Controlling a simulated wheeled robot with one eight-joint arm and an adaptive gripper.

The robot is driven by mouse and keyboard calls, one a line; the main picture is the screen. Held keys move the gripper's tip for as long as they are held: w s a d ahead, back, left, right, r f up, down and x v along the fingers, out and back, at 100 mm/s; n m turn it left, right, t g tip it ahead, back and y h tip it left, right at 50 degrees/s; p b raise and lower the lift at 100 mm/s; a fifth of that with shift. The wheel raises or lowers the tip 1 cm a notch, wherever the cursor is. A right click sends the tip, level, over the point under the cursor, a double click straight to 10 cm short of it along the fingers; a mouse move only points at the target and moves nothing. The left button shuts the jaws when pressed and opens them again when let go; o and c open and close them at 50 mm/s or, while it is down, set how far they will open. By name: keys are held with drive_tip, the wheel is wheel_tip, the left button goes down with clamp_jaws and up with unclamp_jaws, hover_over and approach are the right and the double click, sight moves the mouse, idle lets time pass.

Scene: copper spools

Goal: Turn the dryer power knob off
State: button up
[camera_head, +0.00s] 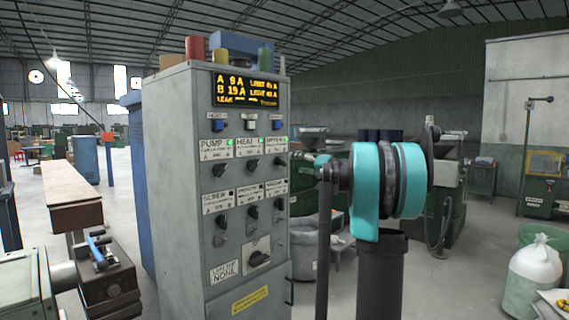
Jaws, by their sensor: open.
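A grey control cabinet (174,205) stands upright in the middle of the view. Its front has two rows of labelled black knobs and a larger rotary switch (259,258) below them. In the upper row, the knobs are under PUMP (219,170), HEAT (252,166) and a third label (279,161). The lower row has a SCREW knob (221,222), a middle knob (252,212) and a right knob (279,204). I cannot read which is the dryer knob. Small green lights show on the upper row's labels.
A dark machine part with a blue lever (98,249) is at lower left. A white bag (536,267) stands at far right. Grey floor shows behind.

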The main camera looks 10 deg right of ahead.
sight(280, 161)
drive_tip(key=x, duration=0.8)
drive_tip(key=c, duration=1.2)
